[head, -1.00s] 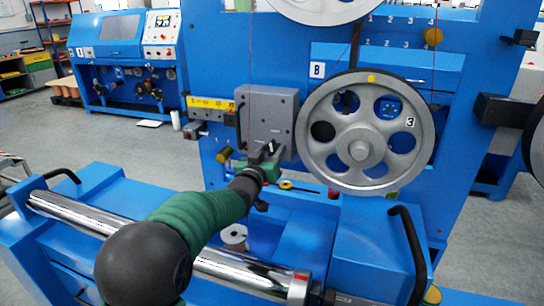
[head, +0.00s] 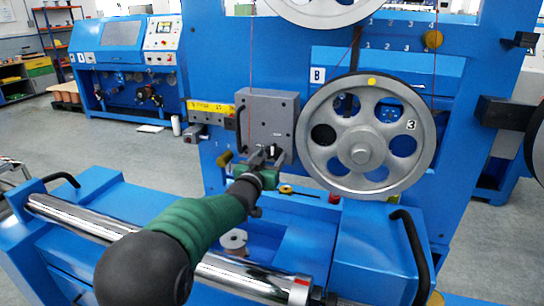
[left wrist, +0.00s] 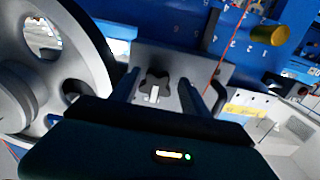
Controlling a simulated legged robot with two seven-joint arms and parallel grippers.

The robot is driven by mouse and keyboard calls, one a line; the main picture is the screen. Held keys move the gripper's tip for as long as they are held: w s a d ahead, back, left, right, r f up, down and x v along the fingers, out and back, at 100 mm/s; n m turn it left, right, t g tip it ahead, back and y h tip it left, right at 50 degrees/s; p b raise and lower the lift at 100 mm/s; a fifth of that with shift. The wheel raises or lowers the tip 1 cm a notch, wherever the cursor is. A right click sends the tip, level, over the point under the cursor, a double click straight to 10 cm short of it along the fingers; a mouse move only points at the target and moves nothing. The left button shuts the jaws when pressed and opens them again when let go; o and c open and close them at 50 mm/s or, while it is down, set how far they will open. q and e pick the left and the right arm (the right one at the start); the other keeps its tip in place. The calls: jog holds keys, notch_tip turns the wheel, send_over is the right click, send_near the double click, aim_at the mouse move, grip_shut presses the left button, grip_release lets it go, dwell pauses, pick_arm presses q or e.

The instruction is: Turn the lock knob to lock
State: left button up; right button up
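The lock knob (left wrist: 155,84) is a dark lobed knob with a pale mark, on the grey metal box (head: 262,112) left of the large wheel. In the left wrist view the grey box face (left wrist: 188,62) is behind it. My left gripper (head: 268,154) is in front of the lower part of the box, and its fingers point at it. In the left wrist view my left gripper (left wrist: 158,94) is open, one finger on each side of the knob, with gaps showing. In the head view the knob is small and partly hidden by the fingers. My right gripper is not in view.
A large grey spoked wheel (head: 318,165) stands close to the right of the box. A black handle (head: 241,128) is at the box's left edge, beside a yellow label strip (head: 208,107).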

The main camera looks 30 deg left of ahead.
pick_arm(q)
jog(key=shift+o, duration=0.5)
jog(key=shift+a+r, duration=0.1)
jog(key=shift+r, duration=0.05)
jog(key=shift+s+r, duration=0.1)
jog(key=shift+s, duration=0.1)
jog(key=p+v, duration=0.1)
jog(key=v, duration=1.5)
jog(key=shift+s+f, duration=0.2)
jog(key=shift+f, duration=0.1)
